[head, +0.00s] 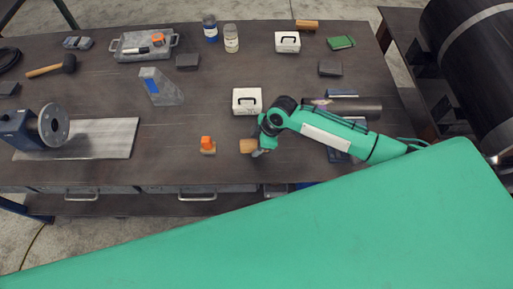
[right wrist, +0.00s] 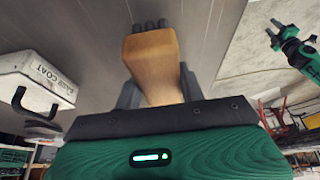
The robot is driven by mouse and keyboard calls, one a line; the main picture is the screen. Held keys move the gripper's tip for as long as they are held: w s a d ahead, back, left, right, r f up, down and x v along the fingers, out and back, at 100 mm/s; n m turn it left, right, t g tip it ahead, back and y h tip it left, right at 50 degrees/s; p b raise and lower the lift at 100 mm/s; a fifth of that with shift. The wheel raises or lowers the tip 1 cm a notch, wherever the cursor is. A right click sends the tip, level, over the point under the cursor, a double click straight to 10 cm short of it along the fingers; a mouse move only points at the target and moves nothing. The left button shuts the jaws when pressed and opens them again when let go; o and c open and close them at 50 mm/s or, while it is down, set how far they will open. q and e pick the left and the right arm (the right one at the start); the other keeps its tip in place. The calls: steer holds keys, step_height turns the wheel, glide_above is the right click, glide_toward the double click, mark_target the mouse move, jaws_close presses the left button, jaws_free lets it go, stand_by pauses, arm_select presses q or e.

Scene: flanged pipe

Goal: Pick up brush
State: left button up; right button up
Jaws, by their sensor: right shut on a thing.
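The brush, a tan wooden block (head: 248,146), is near the front middle of the table in the head view. My right gripper (head: 261,149) is at its right end. In the right wrist view the brush's wooden body (right wrist: 154,62) sits between the two dark fingers of my right gripper (right wrist: 158,92), which is shut on it. Several small dark rounded shapes show at its far end. I cannot tell whether the brush touches the tabletop. A green and black arm, seemingly my left, shows at the upper right of the right wrist view; its gripper (right wrist: 274,34) is small and unclear.
A white box (head: 247,101) stands just behind the brush. An orange-topped item (head: 207,146) stands to its left. A grey pipe (head: 352,106) lies to the right, partly behind my arm. A flanged pipe (head: 54,124) is at the far left. The table's front edge is close.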

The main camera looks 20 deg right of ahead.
step_height(320, 180, up, 18)
steer(key=b, duration=0.4)
steer(key=shift+f, duration=0.2)
steer(key=shift+o, duration=1.3)
steer(key=shift+c, duration=0.5)
